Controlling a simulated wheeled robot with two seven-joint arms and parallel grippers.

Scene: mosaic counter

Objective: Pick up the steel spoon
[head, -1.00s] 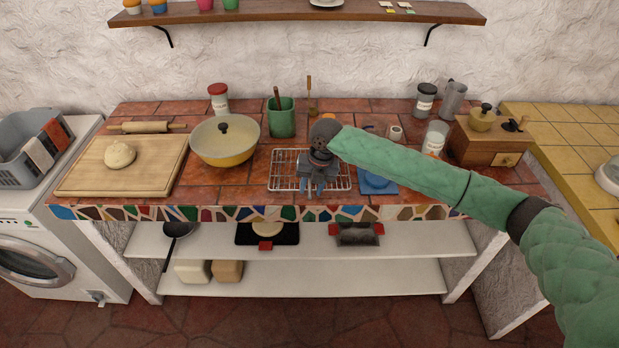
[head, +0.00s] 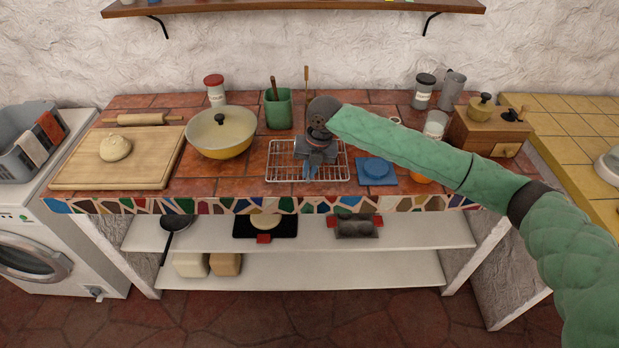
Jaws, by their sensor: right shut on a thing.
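My right gripper (head: 314,172) points down over the wire rack (head: 280,174) on the tiled counter. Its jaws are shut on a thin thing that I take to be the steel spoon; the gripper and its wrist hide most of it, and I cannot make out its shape. I cannot tell whether it touches the rack. My left gripper is not in view.
A blue trivet (head: 377,171) lies right of the rack, close under my right forearm. A yellow lidded pan (head: 222,140) and a green utensil pot (head: 279,110) stand left of and behind it. A wooden grinder (head: 490,132) stands at the right.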

